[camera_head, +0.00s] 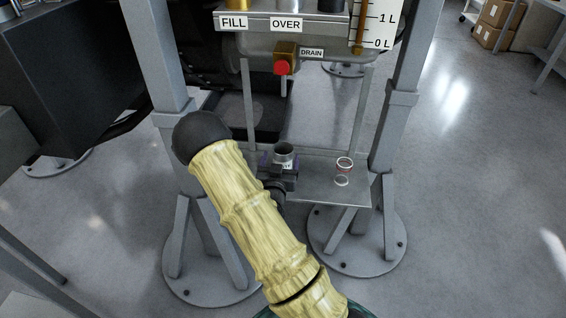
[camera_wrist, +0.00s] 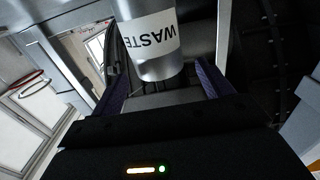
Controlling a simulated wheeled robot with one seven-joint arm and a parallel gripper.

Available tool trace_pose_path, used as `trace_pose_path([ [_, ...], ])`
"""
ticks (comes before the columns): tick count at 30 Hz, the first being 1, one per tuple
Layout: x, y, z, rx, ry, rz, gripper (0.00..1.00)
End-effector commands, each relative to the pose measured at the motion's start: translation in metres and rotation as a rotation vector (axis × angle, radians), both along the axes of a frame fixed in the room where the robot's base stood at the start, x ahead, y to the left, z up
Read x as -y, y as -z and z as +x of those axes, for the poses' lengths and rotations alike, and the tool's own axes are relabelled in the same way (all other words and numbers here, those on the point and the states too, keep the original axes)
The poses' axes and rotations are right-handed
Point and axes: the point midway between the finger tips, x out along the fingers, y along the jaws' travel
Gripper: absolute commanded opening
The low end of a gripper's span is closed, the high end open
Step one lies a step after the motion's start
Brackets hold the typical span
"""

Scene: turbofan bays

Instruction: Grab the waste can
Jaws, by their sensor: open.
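The waste can (camera_head: 284,149) is a small grey metal cylinder, open at the top, standing on the low metal shelf (camera_head: 325,190). In the wrist view the can (camera_wrist: 152,62) carries a white label reading WASTE and is cut off by the upper edge. My gripper (camera_head: 282,165) is open at the can, with its purple-lined fingers on either side of it. In the wrist view my gripper (camera_wrist: 162,88) shows the fingers left and right of the can's lower end, with gaps visible. The can's lower part is hidden by my gripper in the head view.
A red-tipped drain valve (camera_head: 282,66) hangs above, under the labelled tank (camera_head: 330,45). Grey posts (camera_head: 393,110) flank the shelf. Open floor (camera_head: 470,200) lies to the right.

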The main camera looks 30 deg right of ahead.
Motion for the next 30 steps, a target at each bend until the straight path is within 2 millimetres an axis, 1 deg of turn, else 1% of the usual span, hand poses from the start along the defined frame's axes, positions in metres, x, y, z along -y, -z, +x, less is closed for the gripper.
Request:
trace_pose_path([
  [2,0.004,-0.001,0.005,0.003,0.001,-0.001,0.79],
  [9,0.024,-0.003,0.033,0.003,0.001,0.001,0.79],
  [12,0.029,-0.003,0.040,0.001,0.001,-0.001,0.79],
  [28,0.029,-0.003,0.041,0.000,0.000,0.000,0.79],
  [29,0.029,-0.003,0.041,0.000,0.000,0.000,0.75],
  [30,0.029,-0.003,0.041,0.000,0.000,0.000,0.67],
])
